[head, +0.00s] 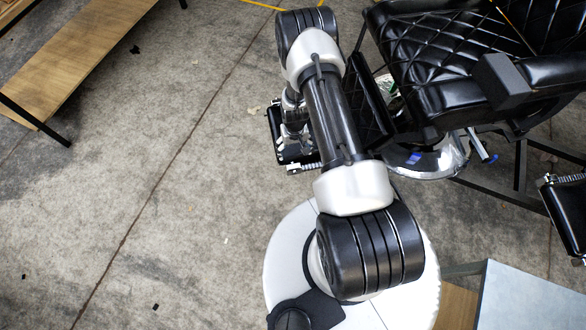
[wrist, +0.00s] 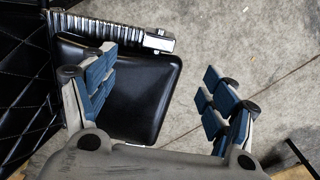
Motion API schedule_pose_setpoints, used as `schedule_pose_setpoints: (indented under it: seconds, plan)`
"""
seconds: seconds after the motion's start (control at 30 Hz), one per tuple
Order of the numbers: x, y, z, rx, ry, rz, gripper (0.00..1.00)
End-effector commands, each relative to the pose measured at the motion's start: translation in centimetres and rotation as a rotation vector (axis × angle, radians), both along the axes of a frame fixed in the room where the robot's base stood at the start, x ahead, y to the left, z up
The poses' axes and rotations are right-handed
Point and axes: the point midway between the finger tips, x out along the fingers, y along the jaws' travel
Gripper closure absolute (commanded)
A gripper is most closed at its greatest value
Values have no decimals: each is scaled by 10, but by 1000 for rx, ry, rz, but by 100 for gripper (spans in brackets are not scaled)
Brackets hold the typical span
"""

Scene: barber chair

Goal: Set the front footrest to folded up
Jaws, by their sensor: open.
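The black barber chair (head: 440,60) stands at the upper right of the head view. Its front footrest (head: 277,137), a black pad with a ribbed chrome bar, sticks out to the left of the chair, partly hidden by my arm. In the wrist view the footrest pad (wrist: 150,100) shows its broad face, with the chrome bar along its top edge. I cannot tell its exact tilt. My gripper (wrist: 157,97) is open and empty. Its left finger overlaps the pad's left part in the picture; its right finger is over bare floor. I cannot tell whether it touches.
A quilted black panel (wrist: 25,90) is at the left of the wrist view. Another black pad with a spring (head: 570,208) is at the right edge of the head view. A wooden bench (head: 80,50) stands upper left.

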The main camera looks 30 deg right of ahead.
Motion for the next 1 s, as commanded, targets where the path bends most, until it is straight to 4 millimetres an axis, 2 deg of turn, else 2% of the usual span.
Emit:
schedule_pose_setpoints:
  seconds: [0.17, 0.27, 0.6, 0.8, 1.0]
  plan:
    - [-2, 0, -18, 1, 2, -2, 22]
    - [-3, 0, -36, 1, 3, -2, 22]
    - [-3, 0, -112, 1, 3, -1, 22]
    - [-3, 0, -150, 1, 3, -1, 22]
    - [-2, 0, -172, 0, 1, -1, 22]
